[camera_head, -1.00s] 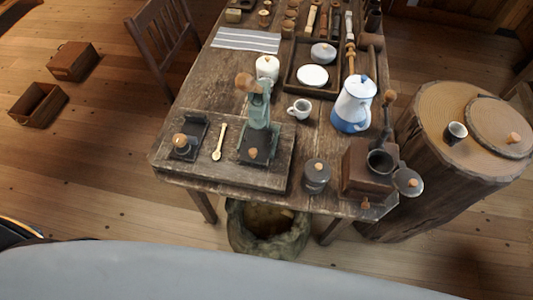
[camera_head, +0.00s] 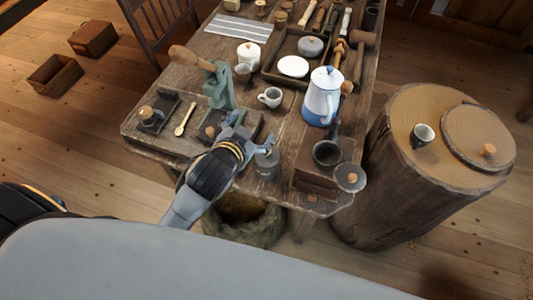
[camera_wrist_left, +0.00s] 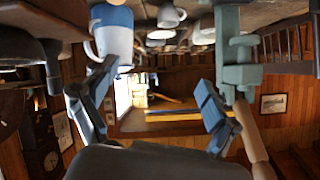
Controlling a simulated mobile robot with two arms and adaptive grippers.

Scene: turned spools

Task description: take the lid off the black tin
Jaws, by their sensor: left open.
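The black tin (camera_head: 267,166) is a small dark round canister near the table's front edge, left of the coffee grinder. Its upper part and lid are partly covered by my left gripper (camera_head: 250,136), so I cannot see the knob clearly. That gripper is open, just behind and left of the tin's top in the head view; I cannot tell whether it touches. In the left wrist view its two fingers (camera_wrist_left: 152,90) stand apart with nothing between them, and I cannot pick out the tin there. My right gripper is not in view.
The grinder (camera_head: 318,165) and a grey knobbed disc (camera_head: 350,177) stand right of the tin. A green press (camera_head: 219,88) stands left and behind. The blue and white pot (camera_head: 322,97) and a white cup (camera_head: 270,97) are behind. A stump (camera_head: 395,190) stands right of the table.

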